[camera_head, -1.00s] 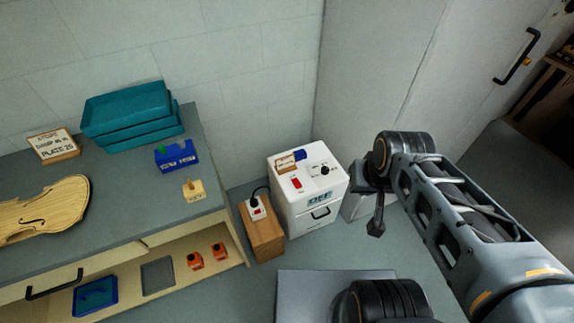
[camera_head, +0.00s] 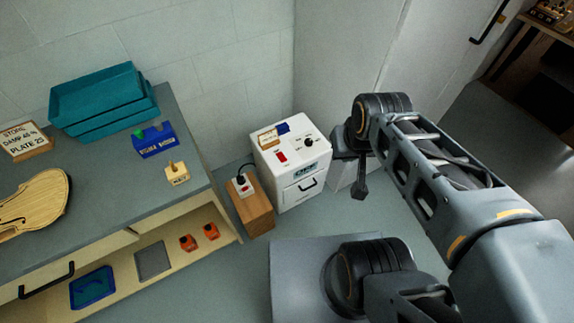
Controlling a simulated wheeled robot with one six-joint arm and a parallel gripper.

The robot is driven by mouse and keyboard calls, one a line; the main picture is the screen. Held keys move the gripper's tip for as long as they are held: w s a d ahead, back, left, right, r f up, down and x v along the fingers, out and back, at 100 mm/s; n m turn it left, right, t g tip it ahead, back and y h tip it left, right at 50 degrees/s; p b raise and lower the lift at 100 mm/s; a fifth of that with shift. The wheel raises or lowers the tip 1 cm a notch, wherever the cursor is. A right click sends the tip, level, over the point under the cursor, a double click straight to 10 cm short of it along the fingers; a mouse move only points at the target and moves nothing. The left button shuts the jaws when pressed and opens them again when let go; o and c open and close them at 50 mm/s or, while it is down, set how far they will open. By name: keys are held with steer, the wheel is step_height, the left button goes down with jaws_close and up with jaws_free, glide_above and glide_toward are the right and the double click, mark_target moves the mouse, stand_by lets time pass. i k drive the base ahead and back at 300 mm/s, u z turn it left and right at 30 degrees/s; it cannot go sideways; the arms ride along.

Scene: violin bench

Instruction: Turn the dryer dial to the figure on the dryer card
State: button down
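The dryer (camera_head: 281,190) is a white box on the floor beside the bench, against the back wall. A dark round dial (camera_head: 308,143) sits on its top, towards the right; its setting is too small to read. A small card (camera_head: 268,138) in a wooden holder stands at the top's back left; its figure is not legible. A small display (camera_head: 306,170) is on the front, seeming to read OFF. My gripper (camera_head: 357,178) hangs just right of the dryer, apart from the dial in the picture. Its fingers are too dark and edge-on to show their opening.
A red switch (camera_head: 281,157) and a blue piece (camera_head: 284,128) are on the dryer top. A wooden block (camera_head: 259,221) with a corded socket (camera_head: 242,186) stands left of it. The bench (camera_head: 95,175) holds teal trays (camera_head: 105,100) and a violin body (camera_head: 35,205). A wall adjoins at right.

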mark_target(309, 142)
steer(key=z, duration=0.25)
steer(key=k, duration=0.45)
steer(key=z, duration=0.15)
steer(key=i, duration=1)
steer(key=u, duration=1.1)
steer(key=i, duration=0.2)
steer(key=u, duration=0.25)
